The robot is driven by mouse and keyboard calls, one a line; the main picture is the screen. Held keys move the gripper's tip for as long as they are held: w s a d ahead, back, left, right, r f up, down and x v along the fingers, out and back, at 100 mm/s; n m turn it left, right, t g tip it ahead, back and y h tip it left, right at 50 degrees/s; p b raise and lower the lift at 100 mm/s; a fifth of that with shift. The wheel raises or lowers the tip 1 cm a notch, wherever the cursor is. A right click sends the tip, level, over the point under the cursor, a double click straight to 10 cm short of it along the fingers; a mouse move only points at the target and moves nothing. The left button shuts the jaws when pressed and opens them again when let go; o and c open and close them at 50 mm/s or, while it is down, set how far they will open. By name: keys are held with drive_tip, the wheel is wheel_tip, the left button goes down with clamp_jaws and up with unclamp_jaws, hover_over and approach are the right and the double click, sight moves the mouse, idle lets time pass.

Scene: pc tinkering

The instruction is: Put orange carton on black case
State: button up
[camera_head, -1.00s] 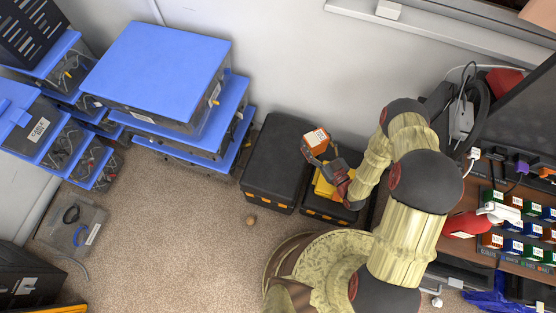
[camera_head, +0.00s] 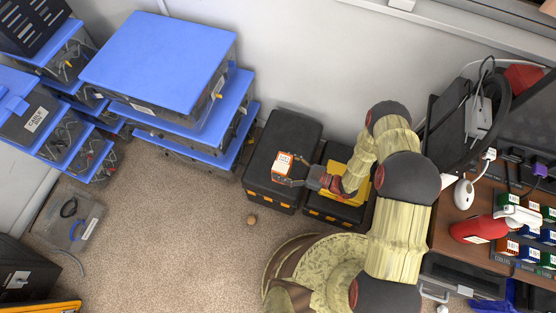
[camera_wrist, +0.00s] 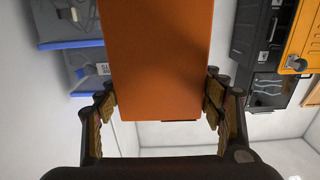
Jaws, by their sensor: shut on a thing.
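The orange carton (camera_head: 282,165), with a white label on top, is held in my gripper (camera_head: 293,170).
Stacked blue-lidded boxes (camera_head: 165,60) stand left of the black case. A brown desk (camera_head: 450,212) with a red object (camera_head: 478,229), a white mouse (camera_head: 464,194) and several small cartons is at right. A small brown ball (camera_head: 252,219) lies on the open carpet.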

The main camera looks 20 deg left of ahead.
drive_tip(key=shift+w+a+f+b, duration=0.8)
drive_tip(key=shift+w+f, duration=0.3)
drive_tip(key=shift+f, duration=0.6)
drive_tip(key=shift+w+a+f+b, duration=0.55)
drive_tip(key=shift+w+f+b, duration=0.45)
drive_tip(key=shift+f, duration=0.7)
drive_tip(key=shift+w+a+f+b, duration=0.75)
drive_tip(key=shift+w+f, duration=0.4)
drive_tip(key=shift+f, duration=0.55)
drive_tip(key=shift+f, duration=0.1)
drive_tip(key=o, duration=1.2)
drive_tip(key=shift+d, duration=0.2)
drive_tip(key=d+p, duration=0.1)
drive_tip(key=d, duration=0.2)
drive_tip(key=d+p, duration=0.1)
drive_tip(key=d, duration=0.6)
drive_tip(key=shift+s+d+p, duration=0.4)
drive_tip(key=shift+s+d, duration=0.1)
drive_tip(key=shift+d, duration=0.35)
